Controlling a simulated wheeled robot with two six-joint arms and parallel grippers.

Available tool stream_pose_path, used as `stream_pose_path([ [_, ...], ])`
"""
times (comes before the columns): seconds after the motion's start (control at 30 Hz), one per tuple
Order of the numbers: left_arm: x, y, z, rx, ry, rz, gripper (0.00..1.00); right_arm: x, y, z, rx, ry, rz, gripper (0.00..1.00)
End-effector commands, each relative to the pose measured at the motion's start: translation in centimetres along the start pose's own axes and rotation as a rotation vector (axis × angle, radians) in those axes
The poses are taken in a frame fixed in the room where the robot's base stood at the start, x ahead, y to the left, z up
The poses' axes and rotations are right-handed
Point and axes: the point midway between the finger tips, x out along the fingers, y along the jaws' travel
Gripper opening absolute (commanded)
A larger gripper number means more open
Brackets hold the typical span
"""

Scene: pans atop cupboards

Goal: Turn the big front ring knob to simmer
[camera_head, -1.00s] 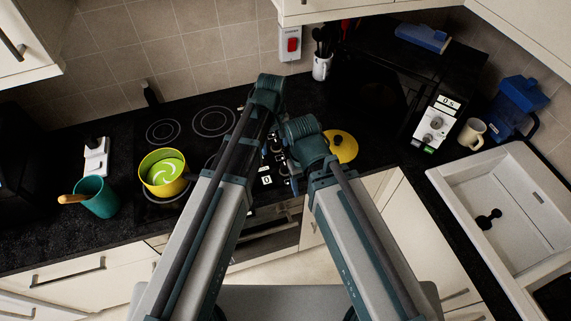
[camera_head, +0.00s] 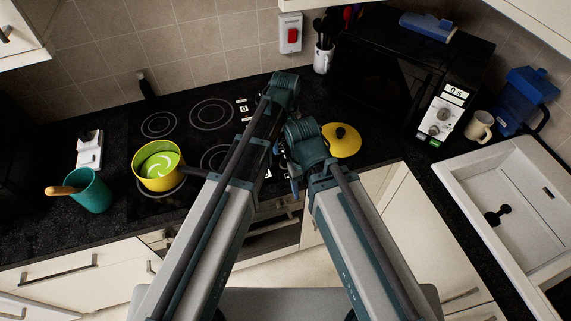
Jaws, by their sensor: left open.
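The black hob (camera_head: 180,112) has ring outlines and a control strip with white-marked labels (camera_head: 243,104) on its right side. My arms cover most of that strip, so I cannot make out the big front ring knob or its setting. A white label (camera_head: 268,174) shows low between the arms. My left gripper (camera_head: 291,180) is small and mostly hidden among the arm links, near the hob's front right; it is open. I cannot tell whether it touches a knob. My right gripper is hidden behind its own arm.
A yellow pot (camera_head: 158,166) with green inside stands on the front left ring. A teal cup (camera_head: 88,192) with a wooden handle is left of the hob. A yellow lid (camera_head: 342,140) lies right of it. A microwave (camera_head: 405,82) and sink (camera_head: 508,200) are further right.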

Motion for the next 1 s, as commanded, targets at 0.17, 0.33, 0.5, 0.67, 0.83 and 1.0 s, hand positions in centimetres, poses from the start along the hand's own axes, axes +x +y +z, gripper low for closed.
stream_pose_path([
  [0.17, 3.4, 0.0, 0.0, 0.000, 0.000, 0.000, 0.76, 3.4, -0.3, -0.2, 0.000, 0.000, 0.000, 0.67],
  [0.33, 5.8, 0.0, 0.0, 0.000, 0.000, 0.000, 0.76, 5.8, -0.6, -0.3, 0.001, 0.000, 0.000, 0.67],
  [0.5, 7.8, 0.0, 0.0, 0.000, 0.000, 0.000, 0.76, 7.8, -0.7, -0.5, 0.002, 0.000, 0.000, 0.67],
  [0.67, 8.5, 0.0, 0.0, 0.000, 0.000, 0.000, 0.76, 8.5, -0.8, -0.5, 0.002, 0.000, 0.000, 0.67],
  [0.83, 8.5, 0.0, 0.0, 0.000, 0.000, 0.000, 0.76, 8.4, -0.8, -0.5, 0.002, 0.000, 0.000, 0.67],
  [1.0, 8.4, 0.0, 0.0, 0.000, 0.000, 0.000, 0.65, 8.4, -0.8, -0.5, 0.002, 0.000, 0.000, 0.67],
])
